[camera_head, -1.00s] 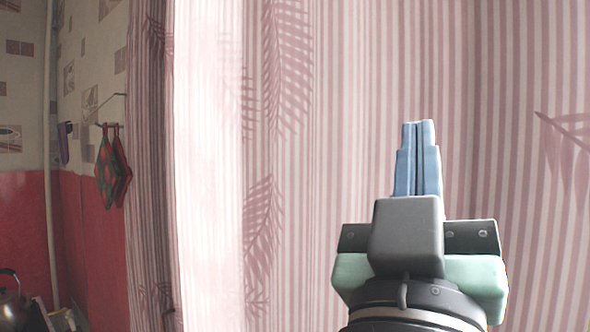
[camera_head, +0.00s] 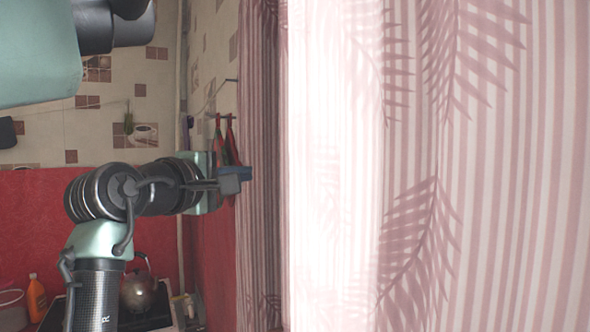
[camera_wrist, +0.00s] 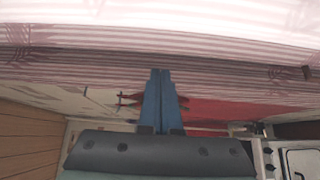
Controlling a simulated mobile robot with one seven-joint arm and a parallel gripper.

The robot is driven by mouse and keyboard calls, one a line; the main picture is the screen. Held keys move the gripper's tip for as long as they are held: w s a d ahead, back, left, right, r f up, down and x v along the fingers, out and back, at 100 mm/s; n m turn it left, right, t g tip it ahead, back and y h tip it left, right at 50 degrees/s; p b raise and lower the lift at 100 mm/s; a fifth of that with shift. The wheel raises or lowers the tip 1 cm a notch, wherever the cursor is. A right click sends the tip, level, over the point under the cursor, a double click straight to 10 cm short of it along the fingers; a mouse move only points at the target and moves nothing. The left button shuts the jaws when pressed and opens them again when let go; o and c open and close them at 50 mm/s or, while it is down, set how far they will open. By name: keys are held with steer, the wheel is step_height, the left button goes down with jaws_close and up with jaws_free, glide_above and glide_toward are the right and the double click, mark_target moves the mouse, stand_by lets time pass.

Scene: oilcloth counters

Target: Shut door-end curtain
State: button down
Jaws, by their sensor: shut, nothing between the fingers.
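The pink-and-white striped curtain (camera_head: 520,200) with palm-leaf prints fills the right of the head view. Its left edge is a darker, narrowly folded strip (camera_head: 262,90), with a very bright, washed-out band beside it. I cannot tell if these are one curtain or two. My gripper (camera_head: 243,173) is at the left edge of the dark folds, blue fingers pointing right. In the wrist view the fingers (camera_wrist: 160,74) are pressed together and empty, their tips near the folds (camera_wrist: 105,65). Whether they touch the cloth is unclear.
Red-and-dark pot holders (camera_head: 230,140) hang on the wall behind my gripper. A kettle (camera_head: 139,292) stands on the stove at lower left, with an orange bottle (camera_head: 36,298) farther left. My arm crosses the room's left side.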

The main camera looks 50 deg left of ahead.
steer(key=w+p, duration=0.7)
steer(key=shift+r, duration=0.45)
stand_by(0.4)
